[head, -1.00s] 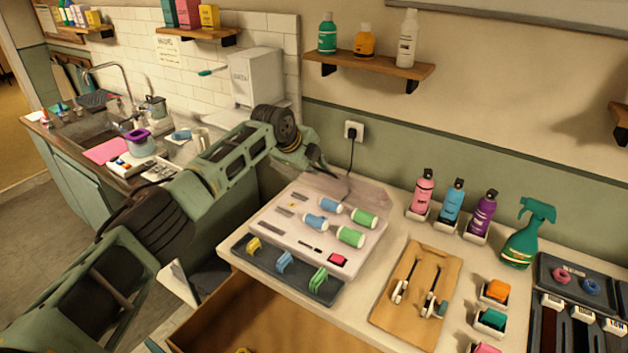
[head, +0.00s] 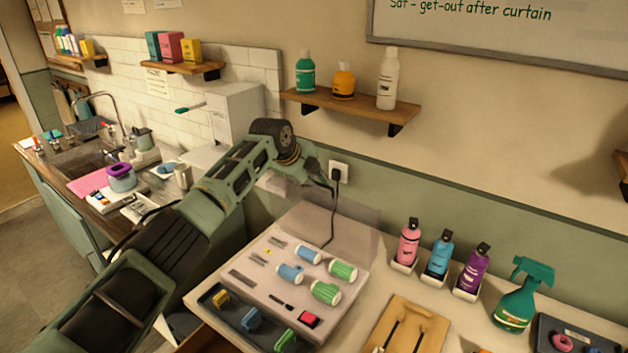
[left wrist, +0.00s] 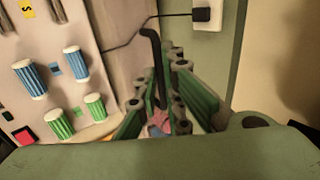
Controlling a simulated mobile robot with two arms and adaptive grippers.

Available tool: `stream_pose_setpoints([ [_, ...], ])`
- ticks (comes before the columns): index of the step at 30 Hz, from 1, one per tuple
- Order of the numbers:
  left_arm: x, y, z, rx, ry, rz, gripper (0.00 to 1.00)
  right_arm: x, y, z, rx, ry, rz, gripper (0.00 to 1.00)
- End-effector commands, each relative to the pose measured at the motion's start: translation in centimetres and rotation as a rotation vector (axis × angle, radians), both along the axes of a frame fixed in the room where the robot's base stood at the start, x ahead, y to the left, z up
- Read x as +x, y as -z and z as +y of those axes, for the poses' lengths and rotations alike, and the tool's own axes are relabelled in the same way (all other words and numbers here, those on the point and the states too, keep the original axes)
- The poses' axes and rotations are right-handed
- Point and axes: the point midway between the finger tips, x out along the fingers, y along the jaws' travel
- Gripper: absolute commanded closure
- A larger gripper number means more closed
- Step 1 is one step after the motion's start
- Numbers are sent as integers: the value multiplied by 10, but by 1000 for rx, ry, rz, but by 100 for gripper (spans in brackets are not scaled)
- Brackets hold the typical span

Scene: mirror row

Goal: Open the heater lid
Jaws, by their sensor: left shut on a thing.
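The heater (head: 255,285) is a pale box on the counter with blue and green rollers standing in it and a red switch (head: 309,319) at its front. Its see-through lid (head: 345,240) stands raised along the back edge, tilted up near the wall. My left gripper (head: 324,182) is at the lid's upper left, close to the wall socket. In the left wrist view its fingers (left wrist: 160,110) are shut around the end of a dark bent bar (left wrist: 155,60), seemingly the lid's handle; the exact contact is partly hidden. My right gripper is not in view.
A wall socket (head: 338,172) with a black cord is right beside the left gripper. A dark tray (head: 240,322) with clips lies in front of the heater. Pink, blue and purple bottles (head: 440,255) and a green spray bottle (head: 523,295) stand to the right. A wooden shelf (head: 350,105) hangs above.

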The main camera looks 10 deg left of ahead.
Motion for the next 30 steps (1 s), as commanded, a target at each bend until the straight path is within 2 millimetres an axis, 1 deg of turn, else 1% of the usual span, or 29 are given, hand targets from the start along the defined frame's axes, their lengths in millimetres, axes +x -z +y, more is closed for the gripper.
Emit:
stream_pose_setpoints([
  [1, 2, -6, 1, -5, -7, -10, 100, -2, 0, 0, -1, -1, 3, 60],
  [9, 3, -7, 1, -6, -7, -13, 100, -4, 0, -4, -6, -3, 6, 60],
  [10, 3, -7, 1, -6, -6, -14, 91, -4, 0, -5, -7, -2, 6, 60],
  [12, 3, -7, 2, -6, -6, -14, 85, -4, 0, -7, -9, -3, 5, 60],
  [23, 0, -5, 1, -2, -2, -7, 85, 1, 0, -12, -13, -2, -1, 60],
  [26, -3, -10, 3, -2, -1, -9, 85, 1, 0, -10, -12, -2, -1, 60],
  [30, -12, -21, 7, -1, -2, -9, 85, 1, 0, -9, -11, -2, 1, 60],
])
